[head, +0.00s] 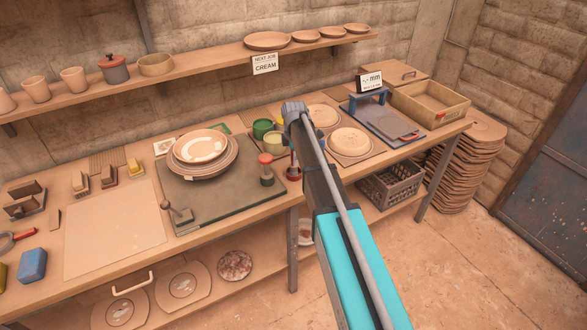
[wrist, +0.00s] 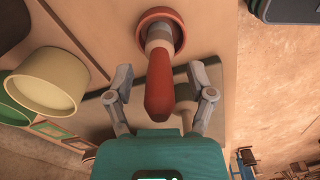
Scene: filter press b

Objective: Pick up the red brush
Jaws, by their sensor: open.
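The red brush (wrist: 159,85) stands handle-up in a round terracotta-rimmed holder (wrist: 174,22) in the wrist view. Its bristle end is not visible. My gripper (wrist: 160,88) is open, with one grey finger on each side of the red handle. The handle's near end lies between the fingers, close to my teal palm. I cannot tell if either finger touches it. In the head view the holder (head: 294,174) shows just left of my arm at the bench's front edge. My arm hides most of the gripper there.
A cream cup (wrist: 47,82) and a green cup stand left of the brush in the wrist view. A red-topped jar (head: 266,168) and stacked plates (head: 201,150) sit on the dark slab (head: 225,190) to the left. Bare floor (head: 450,270) lies right of the bench.

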